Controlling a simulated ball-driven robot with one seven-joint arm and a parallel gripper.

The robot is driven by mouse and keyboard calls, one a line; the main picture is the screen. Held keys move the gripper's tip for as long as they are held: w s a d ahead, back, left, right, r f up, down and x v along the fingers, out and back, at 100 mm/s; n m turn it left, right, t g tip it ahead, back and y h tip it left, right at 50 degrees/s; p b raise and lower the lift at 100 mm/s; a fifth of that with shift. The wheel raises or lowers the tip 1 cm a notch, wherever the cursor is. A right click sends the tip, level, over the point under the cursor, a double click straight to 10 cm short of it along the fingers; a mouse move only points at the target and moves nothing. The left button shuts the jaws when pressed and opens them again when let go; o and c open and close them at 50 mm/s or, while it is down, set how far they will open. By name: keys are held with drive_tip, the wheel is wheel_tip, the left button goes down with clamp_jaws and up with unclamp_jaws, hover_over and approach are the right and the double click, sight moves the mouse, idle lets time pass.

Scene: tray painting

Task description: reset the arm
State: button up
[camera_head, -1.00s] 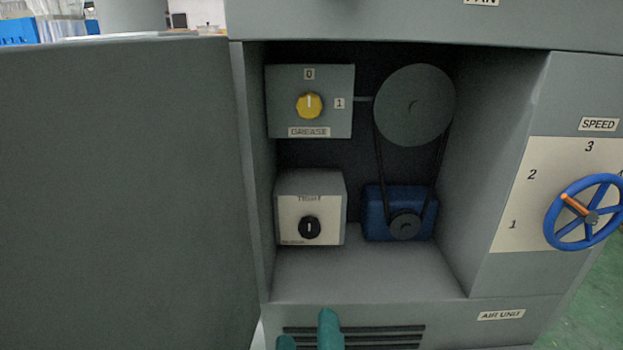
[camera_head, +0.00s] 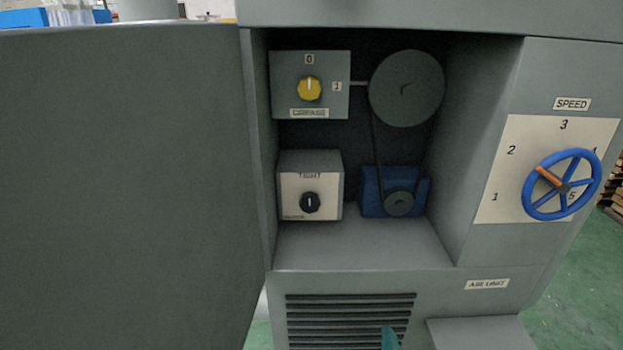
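Only a small teal tip of my gripper (camera_head: 389,338) shows, at the bottom edge in front of the vent slats. The rest of it is out of the picture, so I cannot tell whether it is open or shut. Nothing held is visible. The air unit (camera_head: 470,312) stands in front of me with its left compartment open.
A grey open door (camera_head: 125,190) fills the left side. Inside the compartment are a grease box with a yellow knob (camera_head: 310,88), a tension box with a black knob (camera_head: 310,202), a large pulley (camera_head: 407,88) and a blue motor (camera_head: 372,190). A blue speed handwheel (camera_head: 563,185) juts out at right.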

drive_tip(key=s+d+f+m+g+h, duration=0.1)
drive_tip(key=s+d+f+m+g, duration=0.4)
drive_tip(key=d+f, duration=0.8)
drive_tip(key=s+d+f+m+g+y, duration=0.1)
drive_tip(key=s+d+f+g, duration=0.3)
drive_tip(key=s, duration=0.4)
drive_tip(key=s+d+f+m+g+y, duration=0.1)
drive_tip(key=s+d+f+g+y, duration=0.2)
drive_tip(key=s+f, duration=0.4)
wheel_tip(320, 180, up, 23)
drive_tip(key=s+g+h+p, duration=0.1)
drive_tip(key=p, duration=2.1)
drive_tip(key=shift+s+a, duration=0.3)
drive_tip(key=shift+s, duration=0.05)
